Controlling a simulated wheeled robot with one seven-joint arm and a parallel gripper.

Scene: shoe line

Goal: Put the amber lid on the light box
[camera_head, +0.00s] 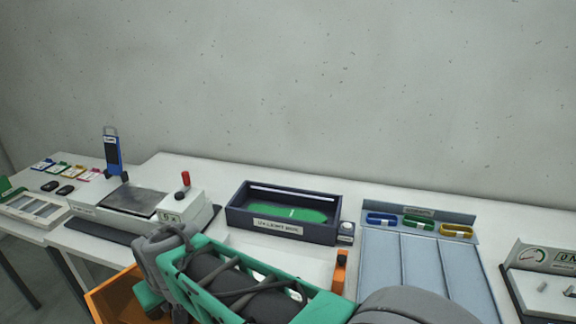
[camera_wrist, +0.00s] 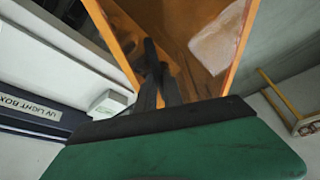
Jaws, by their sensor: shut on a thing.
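The light box (camera_head: 235,218) is a dark navy open-topped box on the white table in the head view, labelled UV LIGHT BOX. A green flat shape (camera_head: 290,213) lies inside it. Its labelled side also shows at the left of the wrist view (camera_wrist: 75,122). The amber lid (camera_wrist: 125,35) is a translucent orange piece filling the upper middle of the wrist view. My gripper (camera_wrist: 152,65) is shut on it.
A small control unit (camera_head: 346,232) adjoins the light box's right side. A machine with a red-topped lever (camera_head: 186,180) is left.

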